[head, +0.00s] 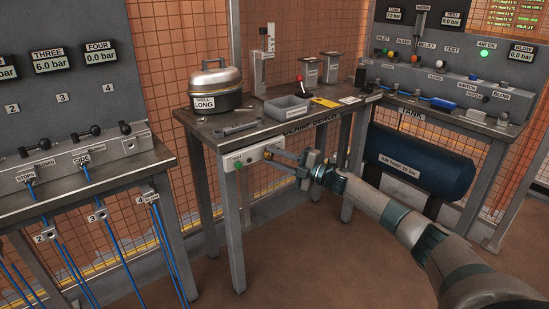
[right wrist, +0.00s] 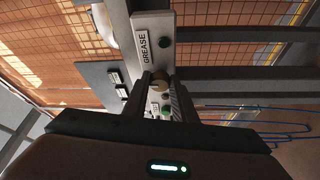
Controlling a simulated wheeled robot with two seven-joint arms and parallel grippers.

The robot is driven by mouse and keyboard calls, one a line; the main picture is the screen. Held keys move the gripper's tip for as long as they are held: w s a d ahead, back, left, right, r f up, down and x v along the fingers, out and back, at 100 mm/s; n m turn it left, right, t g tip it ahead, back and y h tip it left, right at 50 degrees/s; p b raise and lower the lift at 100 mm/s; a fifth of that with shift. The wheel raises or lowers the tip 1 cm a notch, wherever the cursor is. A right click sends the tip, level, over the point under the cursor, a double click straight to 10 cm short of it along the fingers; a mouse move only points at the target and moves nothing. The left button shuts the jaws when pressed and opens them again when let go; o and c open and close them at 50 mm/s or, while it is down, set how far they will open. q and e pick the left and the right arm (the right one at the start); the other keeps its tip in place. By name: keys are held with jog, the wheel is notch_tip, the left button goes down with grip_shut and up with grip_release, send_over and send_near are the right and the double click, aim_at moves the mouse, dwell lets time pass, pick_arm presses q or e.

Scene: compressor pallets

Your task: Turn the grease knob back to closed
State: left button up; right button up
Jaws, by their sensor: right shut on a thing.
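The grease panel (head: 252,154) is a pale strip on the front edge of the middle bench. Its GREASE label shows in the right wrist view (right wrist: 144,48). My right gripper (head: 276,155) reaches the panel from the right. In the right wrist view its fingers are closed on a small tan, round knob (right wrist: 160,84) below the label. The fingers hide part of the knob, and I cannot tell its turned position. A green button (head: 238,163) sits at the panel's left end. My left gripper is not in view.
The middle bench (head: 272,124) carries a lidded pot (head: 215,84), a grey tray (head: 287,108) and a wrench (head: 237,129). A blue air tank (head: 420,160) lies under the right bench. Blue hoses (head: 120,243) hang at left. The floor in front is clear.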

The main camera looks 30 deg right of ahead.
jog(key=o, duration=1)
jog(key=shift+o, duration=0.2)
jog(key=shift+s, duration=0.1)
jog(key=v, duration=1.7)
jog(key=shift+d, duration=0.1)
jog(key=shift+f, duration=0.1)
